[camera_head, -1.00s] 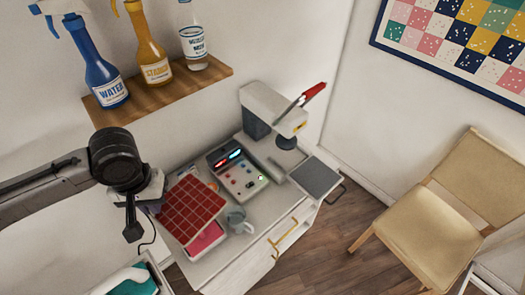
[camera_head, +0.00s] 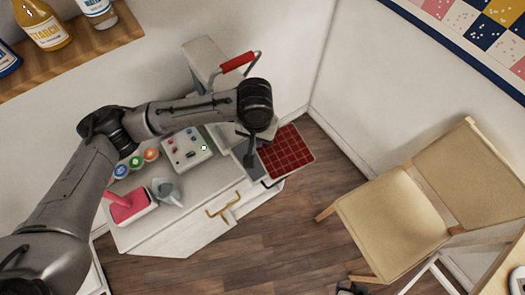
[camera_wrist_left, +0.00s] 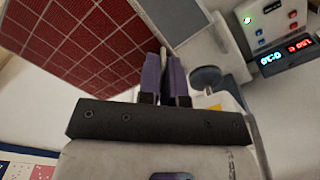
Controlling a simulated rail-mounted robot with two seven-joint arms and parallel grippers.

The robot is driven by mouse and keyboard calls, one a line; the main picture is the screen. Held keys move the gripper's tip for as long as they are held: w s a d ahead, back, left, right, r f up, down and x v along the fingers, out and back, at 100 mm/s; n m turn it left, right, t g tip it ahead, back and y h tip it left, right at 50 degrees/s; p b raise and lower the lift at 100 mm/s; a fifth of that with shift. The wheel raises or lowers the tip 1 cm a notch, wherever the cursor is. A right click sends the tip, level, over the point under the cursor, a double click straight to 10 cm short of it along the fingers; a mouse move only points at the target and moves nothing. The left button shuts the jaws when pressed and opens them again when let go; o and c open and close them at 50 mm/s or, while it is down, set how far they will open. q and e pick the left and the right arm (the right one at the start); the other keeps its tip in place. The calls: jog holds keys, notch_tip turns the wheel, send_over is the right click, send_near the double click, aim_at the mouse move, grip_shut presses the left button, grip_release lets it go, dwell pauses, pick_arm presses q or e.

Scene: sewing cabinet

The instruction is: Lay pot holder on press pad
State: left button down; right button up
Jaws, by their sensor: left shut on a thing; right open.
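The red, grid-lined pot holder (camera_head: 285,152) has a pale border and hangs out flat over the right end of the cabinet. My left gripper (camera_head: 262,144) is shut on its near-left edge; the purple fingers (camera_wrist_left: 165,75) pinch that edge in the left wrist view, where the pot holder (camera_wrist_left: 75,42) fills the upper left. The grey press pad (camera_head: 240,168) shows only in part, left of and below the pot holder; the rest is hidden. Whether they touch I cannot tell. My right gripper (camera_head: 350,289) barely shows at the bottom edge, empty.
The press, with its red handle (camera_head: 238,62), stands behind my left gripper. A control box (camera_head: 188,148), a grey-blue jug (camera_head: 168,192), a pink item in a white tray (camera_head: 128,207) and thread spools (camera_head: 136,162) stand left. A tan chair (camera_head: 395,220) stands right, with open floor between.

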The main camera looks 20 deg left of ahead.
pick_arm(q)
notch_tip(320, 180, down, 7)
jog(key=s+n, duration=0.2)
jog(key=b, duration=0.2)
send_over(240, 151)
jog(key=f, duration=0.4)
jog(key=d+f, duration=0.1)
jog(key=f, duration=0.1)
jog(key=shift+s+f, duration=0.25)
jog(key=shift+s, duration=0.05)
jog(key=shift+w+a+f, duration=0.35)
jog(key=shift+a, duration=0.15)
jog(key=shift+f, duration=2)
jog(key=c, duration=1.7)
grip_release()
jog(key=shift+f, duration=0.1)
jog(key=o, duration=0.4)
